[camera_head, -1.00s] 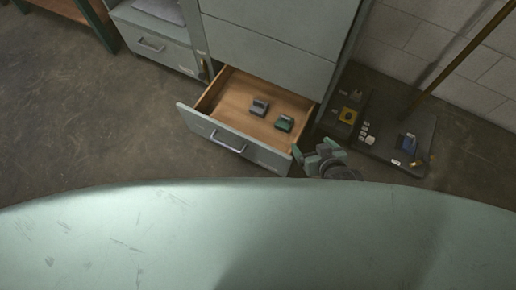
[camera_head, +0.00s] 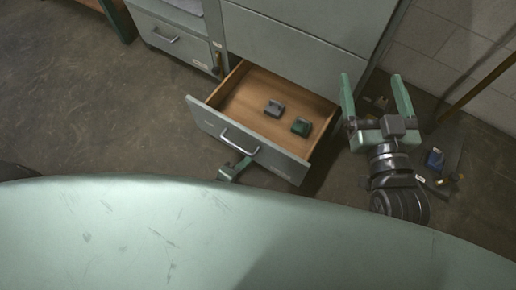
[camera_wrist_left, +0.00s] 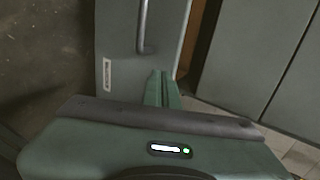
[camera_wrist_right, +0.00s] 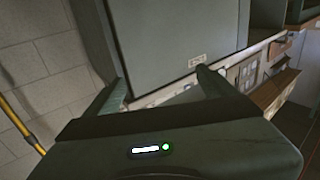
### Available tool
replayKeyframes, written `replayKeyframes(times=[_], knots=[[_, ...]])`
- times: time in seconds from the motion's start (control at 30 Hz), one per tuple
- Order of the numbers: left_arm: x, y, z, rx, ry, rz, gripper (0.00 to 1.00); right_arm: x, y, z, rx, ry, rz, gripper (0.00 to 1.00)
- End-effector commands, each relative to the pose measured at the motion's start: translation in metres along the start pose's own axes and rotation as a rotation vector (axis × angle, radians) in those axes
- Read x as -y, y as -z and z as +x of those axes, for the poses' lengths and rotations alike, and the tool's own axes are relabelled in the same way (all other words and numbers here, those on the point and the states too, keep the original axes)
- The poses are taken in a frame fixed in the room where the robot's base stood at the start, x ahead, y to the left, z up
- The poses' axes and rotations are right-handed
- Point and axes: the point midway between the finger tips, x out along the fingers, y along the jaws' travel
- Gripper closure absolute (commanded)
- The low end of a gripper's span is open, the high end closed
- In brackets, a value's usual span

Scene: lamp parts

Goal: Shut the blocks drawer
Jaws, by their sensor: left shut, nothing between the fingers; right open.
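The blocks drawer (camera_head: 250,148) stands pulled out of the grey cabinet, its wooden inside showing. A grey block (camera_head: 274,108) and a green block (camera_head: 301,127) lie in it. Its front carries a metal handle (camera_head: 239,141). My left gripper (camera_head: 243,164) is shut and empty at the drawer front, just below the handle; most of its arm is hidden. In the left wrist view the closed fingers (camera_wrist_left: 160,82) point at the drawer front beside the handle (camera_wrist_left: 144,28); I cannot tell whether they touch. My right gripper (camera_head: 376,92) is open and empty, right of the drawer.
A closed drawer (camera_head: 158,35) sits further left in the cabinet. A dark mat with small items, one a blue block (camera_head: 434,160), lies on the floor at right. A pole (camera_head: 480,88) leans near the wall. Floor left of the drawer is clear.

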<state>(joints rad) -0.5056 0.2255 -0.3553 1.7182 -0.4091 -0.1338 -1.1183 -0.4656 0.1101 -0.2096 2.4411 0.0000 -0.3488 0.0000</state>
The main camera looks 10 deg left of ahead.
Motion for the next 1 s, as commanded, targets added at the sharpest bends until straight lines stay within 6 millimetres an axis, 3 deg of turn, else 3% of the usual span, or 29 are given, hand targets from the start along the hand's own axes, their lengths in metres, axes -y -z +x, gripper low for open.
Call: replayKeyframes(times=[0.33, 0.5, 0.7, 1.0], knots=[[-0.001, 0.0, 0.046, 0.0, 0.002, -0.001, 1.0, 0.01, 0.071, -0.01, -0.4, 0.022, 0.012, 0.14], [0.011, 0.0, 0.064, 0.0, 0.001, 0.0, 1.0, 0.013, 0.098, -0.025, -0.563, 0.029, 0.019, 0.14], [0.018, 0.0, 0.074, -0.001, 0.0, -0.001, 1.0, 0.014, 0.116, -0.037, -0.67, 0.033, 0.024, 0.14], [0.02, 0.001, 0.076, -0.001, -0.001, -0.002, 1.0, 0.014, 0.12, -0.04, -0.694, 0.034, 0.025, 0.14]])
